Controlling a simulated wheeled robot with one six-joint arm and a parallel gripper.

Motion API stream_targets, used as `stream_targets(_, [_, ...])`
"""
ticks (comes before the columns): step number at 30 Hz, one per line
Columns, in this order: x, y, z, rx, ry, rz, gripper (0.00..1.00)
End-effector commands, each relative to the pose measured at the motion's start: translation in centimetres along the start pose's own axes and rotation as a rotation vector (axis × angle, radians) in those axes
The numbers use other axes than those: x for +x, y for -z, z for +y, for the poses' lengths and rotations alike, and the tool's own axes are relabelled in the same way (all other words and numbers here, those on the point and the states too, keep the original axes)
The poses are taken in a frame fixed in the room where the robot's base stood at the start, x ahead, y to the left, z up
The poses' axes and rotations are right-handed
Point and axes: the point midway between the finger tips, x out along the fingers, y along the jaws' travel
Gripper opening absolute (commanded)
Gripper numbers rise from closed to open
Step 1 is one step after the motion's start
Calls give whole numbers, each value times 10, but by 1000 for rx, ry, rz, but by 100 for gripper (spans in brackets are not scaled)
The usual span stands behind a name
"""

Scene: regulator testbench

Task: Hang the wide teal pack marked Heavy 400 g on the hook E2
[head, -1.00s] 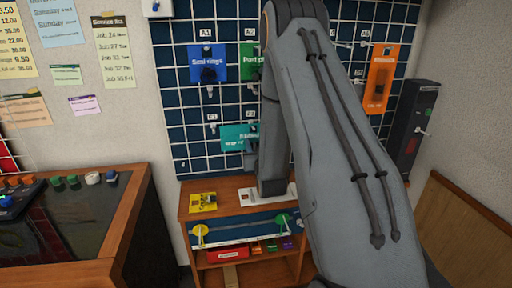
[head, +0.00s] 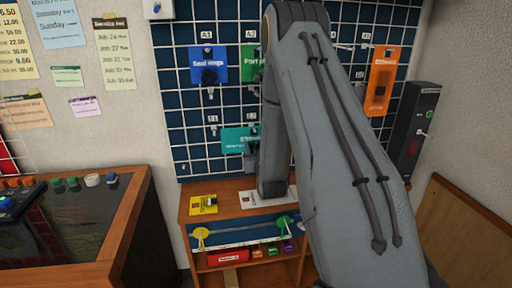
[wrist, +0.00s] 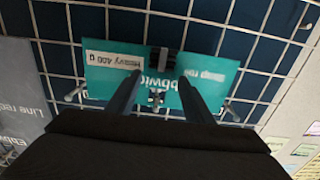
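The wide teal pack (head: 236,139) is against the blue grid panel, below the labels E1 (head: 213,118) and E2 (head: 252,116). Its right part is hidden behind my arm in the head view. In the wrist view the teal pack (wrist: 105,75) appears upside down, with its Heavy 400 g label readable. A metal hook (wrist: 157,99) shows at the middle of its top edge; I cannot tell whether it passes through the pack. My gripper (wrist: 160,77) is open, its fingers on either side of the pack's dark grip block (wrist: 158,59), with gaps visible.
Side hooks (wrist: 73,93) and (wrist: 229,110) flank the pack. A blue pack (head: 208,64), a partly hidden green pack (head: 250,64) and an orange pack (head: 381,75) hang above. A wooden shelf unit (head: 225,218) with a yellow card (head: 203,204) stands below.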

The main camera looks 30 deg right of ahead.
Motion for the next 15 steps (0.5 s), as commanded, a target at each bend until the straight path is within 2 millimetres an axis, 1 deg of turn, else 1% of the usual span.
stream_targets(10, [-2,-2,0,0,0,-4,56])
stream_targets(13, [-9,-3,0,0,0,-5,56])
stream_targets(15, [-18,-3,0,0,0,-4,56])
